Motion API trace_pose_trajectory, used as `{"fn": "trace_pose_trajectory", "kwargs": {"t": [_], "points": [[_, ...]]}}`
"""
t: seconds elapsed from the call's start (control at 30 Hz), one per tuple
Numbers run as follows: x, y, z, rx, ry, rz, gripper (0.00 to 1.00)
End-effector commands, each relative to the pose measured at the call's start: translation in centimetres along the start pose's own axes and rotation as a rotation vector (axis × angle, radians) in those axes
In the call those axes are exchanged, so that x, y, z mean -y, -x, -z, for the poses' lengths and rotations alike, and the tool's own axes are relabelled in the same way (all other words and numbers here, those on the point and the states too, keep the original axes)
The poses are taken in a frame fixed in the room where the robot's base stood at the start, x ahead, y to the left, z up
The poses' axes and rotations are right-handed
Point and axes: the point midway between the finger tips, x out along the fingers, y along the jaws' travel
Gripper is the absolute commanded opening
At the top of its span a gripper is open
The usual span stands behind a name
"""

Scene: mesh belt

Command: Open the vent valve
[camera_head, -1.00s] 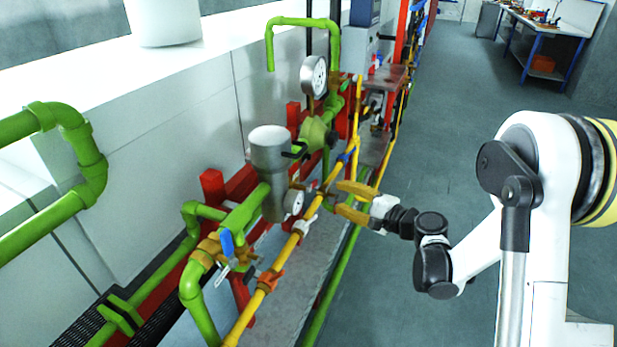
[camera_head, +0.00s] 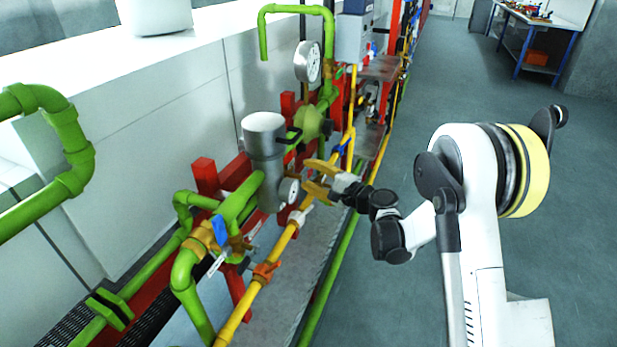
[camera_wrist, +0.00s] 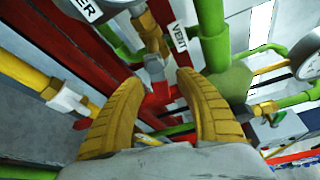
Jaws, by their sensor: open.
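The white VENT label (camera_wrist: 179,37) shows at the top middle of the wrist view. Just left of it is a brass fitting (camera_wrist: 150,33) with a grey end piece (camera_wrist: 154,68), which appears to be the vent valve. A red part (camera_wrist: 156,98) lies below it, between my fingers. My gripper (camera_wrist: 160,82) is open and empty, with its two yellow fingers on either side of the grey piece; I cannot tell whether they touch it. In the head view my gripper (camera_head: 307,176) points left toward the pipework, and the vent valve cannot be made out there.
The yellow pipe (camera_head: 285,236) runs close by my gripper. A dial gauge (camera_head: 289,190), a grey cylinder (camera_head: 264,150) and a blue-handled valve (camera_head: 220,230) stand to the left. A larger gauge (camera_head: 307,61) is behind.

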Motion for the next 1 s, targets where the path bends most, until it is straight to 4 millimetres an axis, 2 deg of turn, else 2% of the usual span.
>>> {"fn": "trace_pose_trajectory", "kwargs": {"t": [0.23, 0.37, 0.67, 1.0], "points": [[0.0, -0.1, 0.0, 0.000, 0.000, 0.000, 0.40], [0.0, -0.1, 0.0, 0.000, 0.000, 0.000, 0.00], [0.1, -0.1, 0.0, 0.000, 0.011, 0.006, 0.00], [1.0, 0.0, -0.2, 0.001, 0.250, 0.104, 0.00]]}}
